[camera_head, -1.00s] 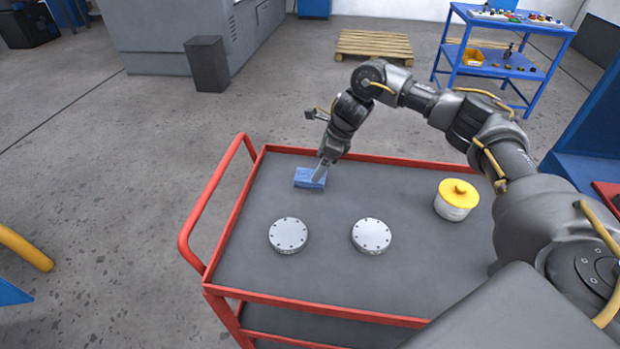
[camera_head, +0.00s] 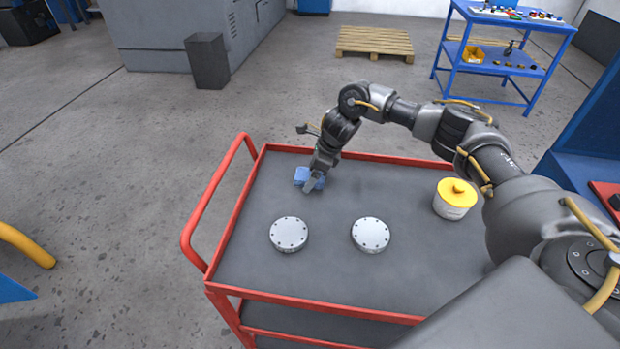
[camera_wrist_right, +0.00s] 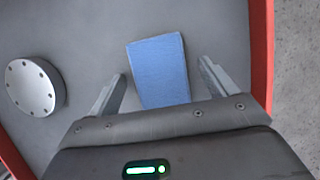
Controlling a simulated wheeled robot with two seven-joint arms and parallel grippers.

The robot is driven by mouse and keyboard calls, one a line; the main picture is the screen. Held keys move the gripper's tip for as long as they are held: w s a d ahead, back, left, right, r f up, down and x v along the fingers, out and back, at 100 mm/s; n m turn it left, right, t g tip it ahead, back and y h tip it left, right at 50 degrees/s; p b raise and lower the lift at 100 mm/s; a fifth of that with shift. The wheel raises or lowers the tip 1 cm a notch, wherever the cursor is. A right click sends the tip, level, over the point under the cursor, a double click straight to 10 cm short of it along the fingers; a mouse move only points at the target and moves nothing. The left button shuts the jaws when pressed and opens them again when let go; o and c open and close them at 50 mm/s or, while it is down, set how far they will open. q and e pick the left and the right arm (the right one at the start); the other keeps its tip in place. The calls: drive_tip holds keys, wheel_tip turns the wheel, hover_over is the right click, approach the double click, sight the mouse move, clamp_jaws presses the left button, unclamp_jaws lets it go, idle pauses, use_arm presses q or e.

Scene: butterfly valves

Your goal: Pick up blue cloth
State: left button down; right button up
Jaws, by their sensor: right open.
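The blue cloth (camera_head: 303,176) lies on the cart's grey top near its far left corner. My right gripper (camera_head: 311,188) is down over it and hides part of it in the head view. In the right wrist view the cloth (camera_wrist_right: 159,70) lies flat between the two spread fingers of the right gripper (camera_wrist_right: 160,88). The fingers are open and do not hold the cloth. My left gripper is not in view.
The red handle (camera_head: 198,216) stands along the left side.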

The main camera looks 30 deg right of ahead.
drive_tip(key=shift+f, duration=0.2)
idle(0.4)
drive_tip(key=c, duration=1.1)
